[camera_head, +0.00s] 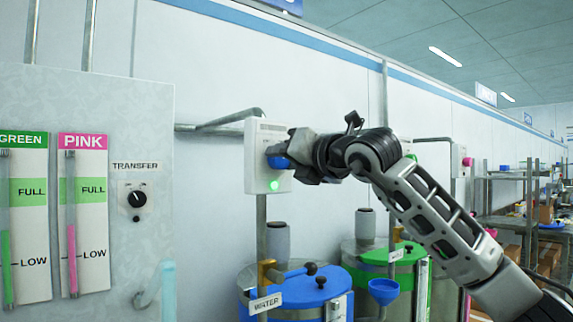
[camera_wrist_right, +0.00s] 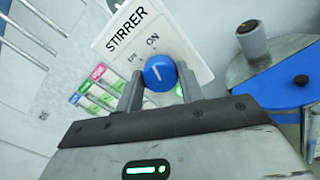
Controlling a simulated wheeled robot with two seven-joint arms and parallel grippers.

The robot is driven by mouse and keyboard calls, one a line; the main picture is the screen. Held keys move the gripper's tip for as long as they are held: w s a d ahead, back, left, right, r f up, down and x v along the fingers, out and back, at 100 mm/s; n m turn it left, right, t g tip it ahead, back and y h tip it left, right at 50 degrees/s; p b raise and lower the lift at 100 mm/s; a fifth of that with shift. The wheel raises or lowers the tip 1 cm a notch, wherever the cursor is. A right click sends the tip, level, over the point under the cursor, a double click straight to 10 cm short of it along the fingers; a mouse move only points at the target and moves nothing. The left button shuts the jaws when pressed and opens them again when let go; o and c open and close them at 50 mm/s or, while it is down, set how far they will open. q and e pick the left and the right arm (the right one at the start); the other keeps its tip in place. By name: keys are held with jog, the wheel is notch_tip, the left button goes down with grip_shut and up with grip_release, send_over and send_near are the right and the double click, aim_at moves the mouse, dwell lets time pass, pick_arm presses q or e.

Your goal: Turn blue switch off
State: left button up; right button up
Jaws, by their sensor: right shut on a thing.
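The blue switch (camera_wrist_right: 160,73) is a round knob with a white pointer line, on a white box (camera_head: 258,150) labelled STIRRER, with OFF and ON marks in the right wrist view. A green light (camera_head: 273,185) glows on the box below the knob. My right gripper (camera_wrist_right: 158,88) is shut on the blue switch, one finger on each side. In the head view, the knob (camera_head: 278,162) is partly hidden by the right gripper. My left gripper is not in view.
A blue-lidded drum (camera_head: 300,290) labelled WATER stands below the box, with a green-lidded drum (camera_head: 395,255) beside it. At left, a panel has GREEN and PINK level gauges and a black TRANSFER knob (camera_head: 137,199). Shelves (camera_head: 505,225) stand far right.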

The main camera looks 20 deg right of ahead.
jog(key=shift+f+n+b, duration=0.1)
jog(key=shift+n+b, duration=0.3)
jog(key=shift+n, duration=0.5)
jog(key=shift+n+b, duration=0.3)
jog(key=shift+n, duration=0.6)
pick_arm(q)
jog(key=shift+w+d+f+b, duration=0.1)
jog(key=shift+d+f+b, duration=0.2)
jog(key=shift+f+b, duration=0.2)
pick_arm(e)
jog(key=shift+n, duration=3.1)
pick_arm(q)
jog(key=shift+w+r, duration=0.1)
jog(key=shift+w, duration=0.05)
pick_arm(e)
jog(key=o, duration=1)
jog(key=shift+s, duration=0.1)
